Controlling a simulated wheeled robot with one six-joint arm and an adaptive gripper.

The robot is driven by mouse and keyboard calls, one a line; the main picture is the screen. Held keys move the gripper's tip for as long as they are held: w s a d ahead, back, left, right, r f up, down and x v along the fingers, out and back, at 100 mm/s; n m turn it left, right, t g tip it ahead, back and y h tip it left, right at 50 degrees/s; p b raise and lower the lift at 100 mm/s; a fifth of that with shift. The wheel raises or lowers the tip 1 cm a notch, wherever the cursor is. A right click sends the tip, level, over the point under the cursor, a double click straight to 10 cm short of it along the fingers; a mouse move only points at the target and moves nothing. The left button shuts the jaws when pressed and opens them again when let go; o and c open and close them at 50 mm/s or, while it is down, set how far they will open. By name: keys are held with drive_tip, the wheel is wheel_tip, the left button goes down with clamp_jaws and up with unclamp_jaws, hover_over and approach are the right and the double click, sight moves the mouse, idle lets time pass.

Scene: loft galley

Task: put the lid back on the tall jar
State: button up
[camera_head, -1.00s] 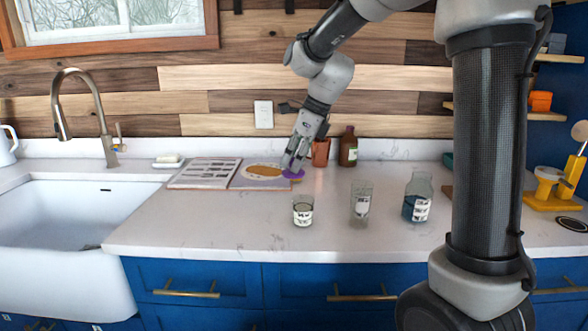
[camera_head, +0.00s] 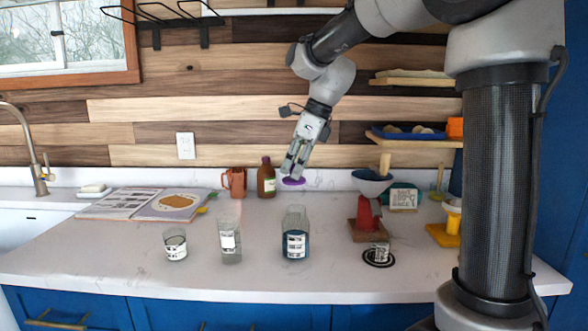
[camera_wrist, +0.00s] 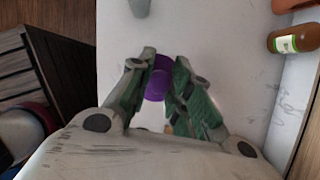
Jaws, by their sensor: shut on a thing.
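My gripper (camera_head: 294,176) is shut on a purple lid (camera_head: 293,182) and holds it above the back of the counter, right of the brown bottle. The lid (camera_wrist: 158,80) also shows between the fingers (camera_wrist: 158,75) in the wrist view. A tall narrow clear jar (camera_head: 230,243) with a white label stands upright on the counter, nearer the front and left of my gripper. A short jar (camera_head: 175,245) stands left of it. A wider jar with dark blue contents (camera_head: 295,240) stands right of it. All three look open at the top.
A brown bottle (camera_head: 266,180) and a copper mug (camera_head: 235,182) stand at the back. An open book (camera_head: 125,204) lies at left. A red block (camera_head: 368,214), a bowl (camera_head: 371,185) and a sign (camera_head: 403,198) stand at right. Counter between jars and wall is mostly clear.

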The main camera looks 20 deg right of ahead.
sight(301, 180)
drive_tip(key=shift+s+d, duration=0.2)
drive_tip(key=shift+d, duration=0.05)
drive_tip(key=shift+s+f, duration=0.15)
drive_tip(key=shift+a+f, duration=0.1)
drive_tip(key=shift+f, duration=3)
drive_tip(key=shift+f, duration=0.15)
drive_tip(key=o, duration=0.9)
drive_tip(key=shift+o, duration=0.6)
drive_tip(key=o, duration=0.4)
